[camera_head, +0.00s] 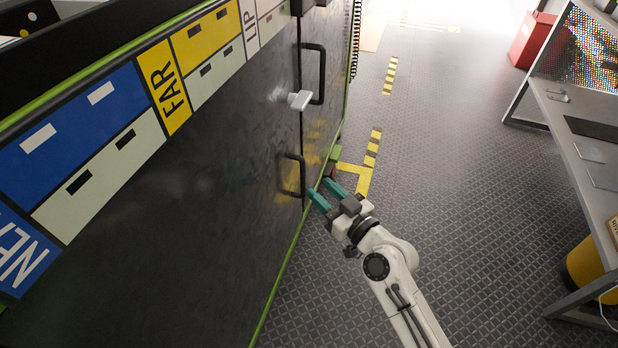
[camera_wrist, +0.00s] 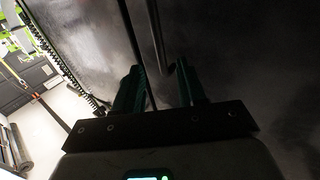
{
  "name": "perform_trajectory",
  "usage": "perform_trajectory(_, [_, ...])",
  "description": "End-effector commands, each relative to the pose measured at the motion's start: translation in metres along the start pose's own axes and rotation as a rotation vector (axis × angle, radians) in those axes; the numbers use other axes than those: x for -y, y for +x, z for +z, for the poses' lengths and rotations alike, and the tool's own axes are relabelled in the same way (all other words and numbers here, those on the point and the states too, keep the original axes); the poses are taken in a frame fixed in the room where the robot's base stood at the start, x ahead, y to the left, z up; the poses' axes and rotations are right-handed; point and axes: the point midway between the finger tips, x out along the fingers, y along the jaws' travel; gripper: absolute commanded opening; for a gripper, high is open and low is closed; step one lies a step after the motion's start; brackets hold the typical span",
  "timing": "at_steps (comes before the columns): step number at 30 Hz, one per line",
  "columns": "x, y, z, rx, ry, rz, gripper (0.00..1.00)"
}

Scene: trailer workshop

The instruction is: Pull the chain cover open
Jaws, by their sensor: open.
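The chain cover (camera_head: 190,190) is a large dark panel along the left, with a green lower edge. It appears closed, with a seam near its right end. A black upper handle (camera_head: 321,75) and a black lower handle (camera_head: 302,175) stand on either side of the seam, with a pale latch (camera_head: 299,100) between them. My gripper (camera_head: 325,191) is open, its teal fingers pointing at the panel just right of the lower handle. In the wrist view, a dark bar (camera_wrist: 158,40) runs toward the space between the fingers (camera_wrist: 160,82). I cannot tell whether they touch it.
Drawer fronts in blue, yellow and white (camera_head: 100,125) line the top of the cover. The patterned floor (camera_head: 450,170) is clear between the cover and a grey workbench (camera_head: 585,150) at right. A red bin (camera_head: 530,40) stands at the far right, and a yellow container (camera_head: 588,265) is under the bench.

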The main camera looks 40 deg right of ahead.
Motion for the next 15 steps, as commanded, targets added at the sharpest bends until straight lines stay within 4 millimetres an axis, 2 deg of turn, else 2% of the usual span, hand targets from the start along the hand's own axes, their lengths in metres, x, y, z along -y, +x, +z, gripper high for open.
perform_trajectory(1, [-0.001, 0.011, -0.001, -0.003, 0.0, 0.001, 0.4])
perform_trajectory(6, [0.0, 0.037, -0.001, -0.001, 0.0, 0.0, 0.4])
perform_trajectory(10, [0.0, 0.05, 0.0, 0.0, 0.0, 0.0, 0.4])
perform_trajectory(15, [0.0, 0.057, 0.0, 0.001, -0.001, 0.0, 0.4])
